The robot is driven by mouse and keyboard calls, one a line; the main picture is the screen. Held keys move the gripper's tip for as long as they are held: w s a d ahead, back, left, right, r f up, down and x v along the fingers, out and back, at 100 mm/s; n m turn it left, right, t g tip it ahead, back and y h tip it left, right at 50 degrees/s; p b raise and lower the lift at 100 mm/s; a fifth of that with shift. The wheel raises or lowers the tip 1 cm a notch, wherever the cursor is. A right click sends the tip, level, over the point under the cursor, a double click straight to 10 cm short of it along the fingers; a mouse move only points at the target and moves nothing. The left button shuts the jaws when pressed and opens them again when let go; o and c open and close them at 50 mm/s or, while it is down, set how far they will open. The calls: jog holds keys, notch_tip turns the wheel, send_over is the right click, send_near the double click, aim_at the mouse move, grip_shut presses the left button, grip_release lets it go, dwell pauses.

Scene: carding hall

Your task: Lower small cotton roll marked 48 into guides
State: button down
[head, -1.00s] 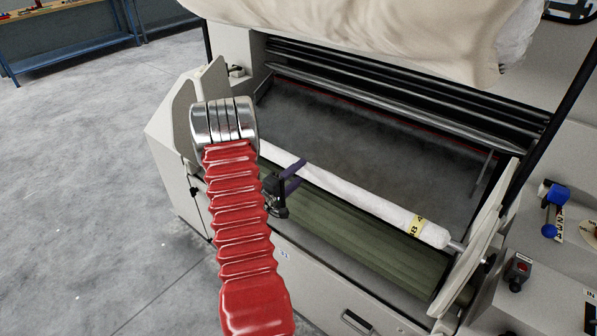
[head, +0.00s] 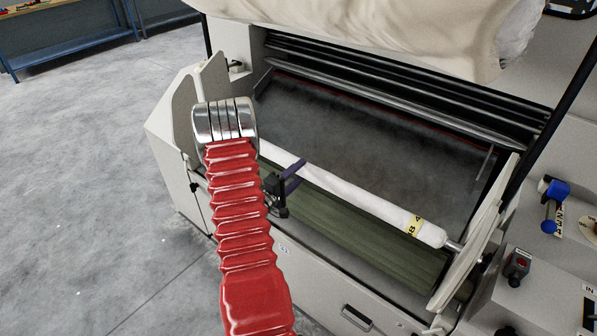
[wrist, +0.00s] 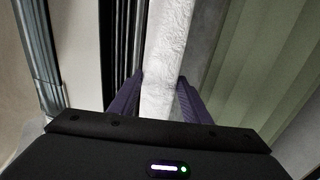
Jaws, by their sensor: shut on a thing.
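The small white cotton roll (head: 350,202) lies lengthwise across the machine, with a yellow band (head: 412,225) marked 48 near its right end. My gripper (head: 289,180) has purple fingers shut around the roll left of its middle. In the wrist view my gripper (wrist: 158,98) has a finger on each side of the white roll (wrist: 165,60). The right guide plate (head: 478,235) stands by the roll's metal end pin (head: 454,246). The left guide plates (head: 184,120) are partly visible; the roll's left end is hidden behind my arm. Whether the pins touch the guides I cannot tell.
A green fluted roller (head: 350,237) lies in front of and below the roll. A large cream cotton roll (head: 380,30) hangs above the machine. A control panel with a red button (head: 519,263) and a blue-handled lever (head: 550,205) is at right. Open floor lies left.

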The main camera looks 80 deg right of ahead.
aim_at(299, 191)
jog(key=shift+f, duration=1.9)
jog(key=c, duration=1)
grip_release()
jog(key=shift+f, duration=0.15)
jog(key=shift+o, duration=0.5)
jog(key=shift+a, duration=0.1)
jog(key=shift+f, duration=0.2)
jog(key=c, duration=0.4)
jog(key=o, duration=0.3)
jog(key=shift+o, duration=0.4)
jog(key=shift+v, duration=1.45)
jog(key=o, duration=0.7)
jog(key=shift+v, duration=1.6)
jog(key=shift+r+v, duration=0.2)
jog(key=shift+v, duration=1.2)
